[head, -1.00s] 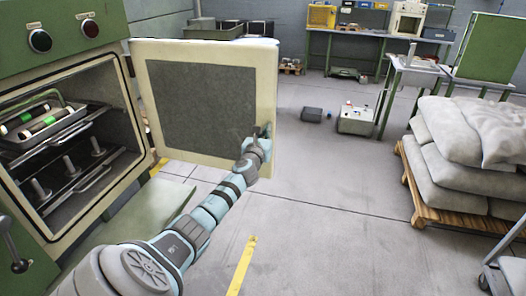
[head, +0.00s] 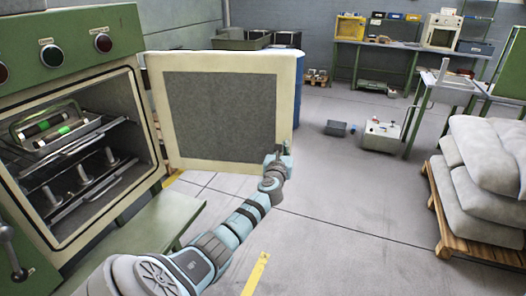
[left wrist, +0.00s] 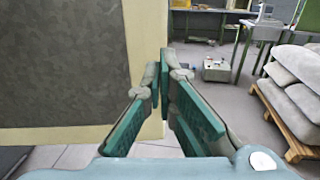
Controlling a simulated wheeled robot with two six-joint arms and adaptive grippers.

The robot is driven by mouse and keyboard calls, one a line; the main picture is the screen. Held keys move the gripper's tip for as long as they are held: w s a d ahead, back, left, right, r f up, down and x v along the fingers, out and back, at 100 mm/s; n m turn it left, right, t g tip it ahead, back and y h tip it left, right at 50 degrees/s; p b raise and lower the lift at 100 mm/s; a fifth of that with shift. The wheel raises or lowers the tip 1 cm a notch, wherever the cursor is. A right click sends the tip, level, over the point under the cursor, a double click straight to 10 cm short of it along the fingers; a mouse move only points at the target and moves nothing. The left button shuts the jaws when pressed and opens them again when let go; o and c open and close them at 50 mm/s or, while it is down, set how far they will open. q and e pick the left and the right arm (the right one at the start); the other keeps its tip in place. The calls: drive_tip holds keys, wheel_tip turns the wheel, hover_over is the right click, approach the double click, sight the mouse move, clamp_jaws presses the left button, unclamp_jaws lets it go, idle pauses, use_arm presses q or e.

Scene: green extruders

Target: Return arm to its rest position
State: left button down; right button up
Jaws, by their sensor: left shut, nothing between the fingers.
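My left arm reaches in from the bottom of the head view. Its gripper (head: 284,150) is at the lower right edge of the open oven door (head: 297,110). In the left wrist view the gripper's fingers (left wrist: 164,75) come together at the tips with nothing between them, and the door's cream edge (left wrist: 146,40) is just to the left of them. I cannot tell whether they touch the door. My right gripper is not in view.
The green oven (head: 90,20) stands at the left with its chamber open. A tray (head: 45,135) with green-banded cylinders sits on its upper rack. A pallet of grey sacks (head: 470,180) is at the right.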

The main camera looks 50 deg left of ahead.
use_arm(q)
drive_tip(key=p+v, duration=0.2)
drive_tip(key=v, duration=0.8)
drive_tip(key=shift+s+d+r, duration=0.15)
drive_tip(key=shift+d+r, duration=0.15)
drive_tip(key=shift+d, duration=0.15)
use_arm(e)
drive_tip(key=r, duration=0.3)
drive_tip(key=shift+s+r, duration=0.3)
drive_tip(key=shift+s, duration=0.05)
